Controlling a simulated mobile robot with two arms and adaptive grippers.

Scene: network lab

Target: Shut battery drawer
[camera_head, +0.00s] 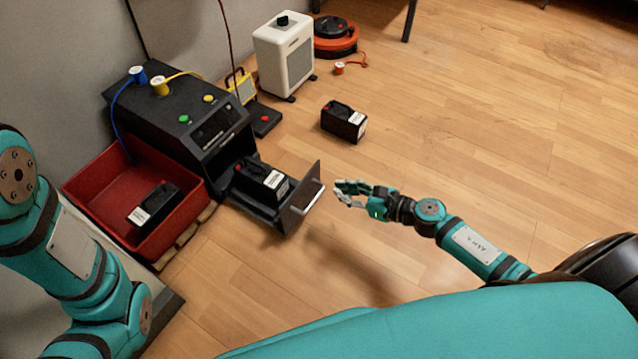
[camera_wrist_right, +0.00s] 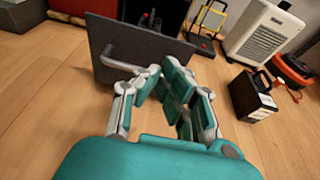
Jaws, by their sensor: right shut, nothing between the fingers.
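The battery drawer (camera_head: 299,205) is pulled out of the black UPS unit (camera_head: 190,120), with a dark front panel and a pale bar handle (camera_head: 313,199). A black battery (camera_head: 261,180) with a white label sits in the drawer. My right gripper (camera_head: 350,190) is shut and empty, just to the right of the drawer front and apart from it in the head view. In the right wrist view the drawer front (camera_wrist_right: 145,48) and handle (camera_wrist_right: 122,64) are ahead of the fingers (camera_wrist_right: 175,85). My left arm shows at the left edge; its gripper is out of view.
A red bin (camera_head: 100,200) holding a battery (camera_head: 154,206) stands left of the unit. A white heater (camera_head: 286,55) and an orange-black round device (camera_head: 335,38) stand farther back. The floor at right is clear.

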